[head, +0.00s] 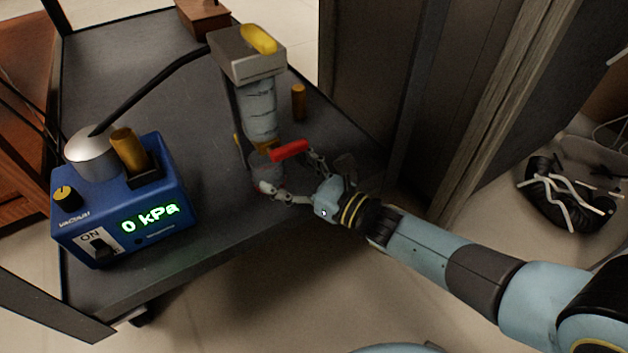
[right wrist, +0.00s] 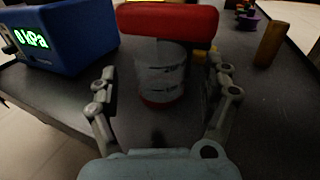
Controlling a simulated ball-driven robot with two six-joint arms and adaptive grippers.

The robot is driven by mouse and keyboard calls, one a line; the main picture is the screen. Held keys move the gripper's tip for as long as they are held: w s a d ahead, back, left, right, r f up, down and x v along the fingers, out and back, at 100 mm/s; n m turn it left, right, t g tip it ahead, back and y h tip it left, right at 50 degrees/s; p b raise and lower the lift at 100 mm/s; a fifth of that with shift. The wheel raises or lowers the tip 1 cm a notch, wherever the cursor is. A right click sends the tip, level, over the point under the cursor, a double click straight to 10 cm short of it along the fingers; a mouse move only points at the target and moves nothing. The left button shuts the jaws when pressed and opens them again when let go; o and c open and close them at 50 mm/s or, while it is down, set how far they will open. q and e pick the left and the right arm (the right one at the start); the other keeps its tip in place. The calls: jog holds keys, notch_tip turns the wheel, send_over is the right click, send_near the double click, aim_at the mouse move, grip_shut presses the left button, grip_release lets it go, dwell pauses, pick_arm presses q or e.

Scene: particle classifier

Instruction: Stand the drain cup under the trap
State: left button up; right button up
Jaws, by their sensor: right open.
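The trap (head: 259,105) is a grey, translucent upright column with a grey block and a yellow piece on top. A red handle (head: 289,150) sticks out near its foot and crosses the top of the right wrist view (right wrist: 168,20). The drain cup (head: 265,170) is clear with a red base. It stands upright below the trap; in the right wrist view (right wrist: 160,75) the handle hides its top. My right gripper (head: 285,173) is open, with one finger on each side of the cup and gaps showing in the right wrist view. My left gripper is out of view.
A blue vacuum box (head: 125,215) reading 0 kPa stands at the left of the dark cart top (head: 190,110). A small orange-brown cylinder (head: 298,102) stands right of the trap. A wooden block (head: 203,15) is at the back. A dark cabinet stands beyond the cart's right side.

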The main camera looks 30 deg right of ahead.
jog(key=s+d+f+n+g+h+p, duration=0.1)
jog(key=s+d+n+g+h, duration=0.15)
jog(key=s+n, duration=0.4)
jog(key=s+d+f+n+g+h, duration=0.2)
jog(key=s+d+n+g, duration=0.1)
jog(key=s+n, duration=0.35)
jog(key=d+r+n+t+h, duration=0.25)
jog(key=r+n, duration=0.25)
jog(key=r, duration=0.3)
jog(key=d+r+n+t+h, duration=0.2)
jog(key=r+n+t, duration=0.15)
jog(key=r, duration=0.45)
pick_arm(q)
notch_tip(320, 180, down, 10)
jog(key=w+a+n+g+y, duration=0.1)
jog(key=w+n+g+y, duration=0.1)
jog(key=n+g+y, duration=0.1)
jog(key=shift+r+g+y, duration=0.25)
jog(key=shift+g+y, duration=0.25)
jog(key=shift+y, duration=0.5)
pick_arm(e)
jog(key=s+a+r+n+t+y, duration=0.1)
jog(key=a+r+n+t+y, duration=0.1)
jog(key=r+n, duration=0.4)
jog(key=s+a+r+n+t+y, duration=0.2)
jog(key=r+n, duration=0.5)
jog(key=r, duration=0.6)
jog(key=shift+s+a+r+t+y, duration=0.15)
jog(key=shift+a+r+t+y, duration=0.1)
jog(key=shift+a+t+y, duration=0.55)
